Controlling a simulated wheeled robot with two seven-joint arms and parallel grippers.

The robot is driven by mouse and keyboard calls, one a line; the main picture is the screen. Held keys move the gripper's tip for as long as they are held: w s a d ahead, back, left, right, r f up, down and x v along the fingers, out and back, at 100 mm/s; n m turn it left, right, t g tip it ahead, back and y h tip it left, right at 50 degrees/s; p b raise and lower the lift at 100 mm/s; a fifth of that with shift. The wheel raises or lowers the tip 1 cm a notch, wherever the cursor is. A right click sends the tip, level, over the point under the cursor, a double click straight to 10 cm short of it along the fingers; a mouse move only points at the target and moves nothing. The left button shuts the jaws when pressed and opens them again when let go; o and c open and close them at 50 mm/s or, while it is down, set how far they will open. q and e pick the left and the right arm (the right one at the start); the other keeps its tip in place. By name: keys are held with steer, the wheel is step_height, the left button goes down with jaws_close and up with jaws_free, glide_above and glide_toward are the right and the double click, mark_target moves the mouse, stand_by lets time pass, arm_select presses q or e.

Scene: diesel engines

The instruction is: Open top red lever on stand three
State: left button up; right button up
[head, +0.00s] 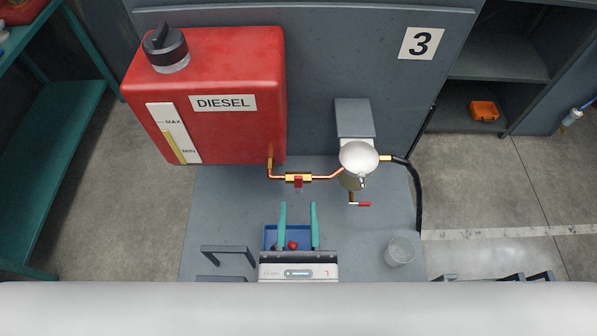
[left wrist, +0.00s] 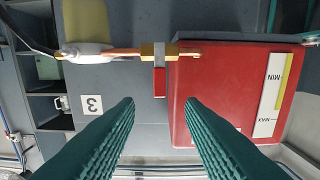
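The top red lever (head: 298,183) sits on a brass valve (head: 291,177) in the copper pipe between the red diesel tank and the filter. In the left wrist view the red lever (left wrist: 159,84) points away from the brass valve (left wrist: 153,51), crosswise to the pipe. My left gripper (head: 298,205) is open and empty, with its teal fingers just in front of the lever. In the left wrist view the gripper (left wrist: 159,102) has the lever centred between and beyond its fingertips, with no contact visible. A lower red lever (head: 363,204) is under the filter. My right gripper is not in view.
The white-topped filter (head: 358,157) is right of the valve. A clear cup (head: 399,251) and a blue tray (head: 270,238) stand on the grey surface near my gripper.

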mark_target(298, 181)
arm_select(q)
steer(key=w, duration=0.6)
steer(key=shift+w+p, duration=0.3)
steer(key=shift+p, duration=0.05)
steer(key=shift+w, duration=0.45)
steer(key=shift+f, duration=0.1)
jaws_close()
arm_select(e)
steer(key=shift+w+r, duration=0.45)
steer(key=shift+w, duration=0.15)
